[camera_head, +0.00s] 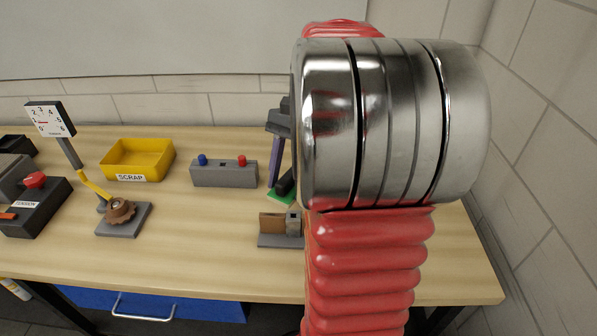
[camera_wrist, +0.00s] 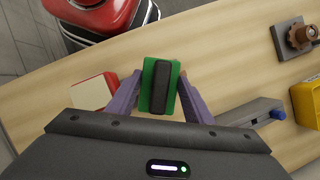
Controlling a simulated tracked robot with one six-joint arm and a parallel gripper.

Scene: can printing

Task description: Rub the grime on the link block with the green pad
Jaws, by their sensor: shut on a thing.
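A green pad with a dark grey grip on its back (camera_wrist: 147,80) is held between the two purple fingers of my gripper (camera_wrist: 160,103). In the head view the green pad (camera_head: 280,196) and one purple finger show at the left edge of my arm, and the rest is hidden. A low grey fixture with a brown face (camera_head: 272,224), which looks like the link block, stands on the table just nearer than the pad. The pad appears apart from it and behind it. The fixture is not visible in the wrist view, and I cannot make out the grime.
A grey box with blue and red buttons (camera_head: 224,174) and a yellow scrap bin (camera_head: 138,158) stand left of my gripper. A brown knob on a grey plate (camera_head: 120,212), a gauge (camera_head: 50,119) and a dark tension box (camera_head: 35,205) are farther left. A red and cream object (camera_wrist: 95,92) lies beside my gripper.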

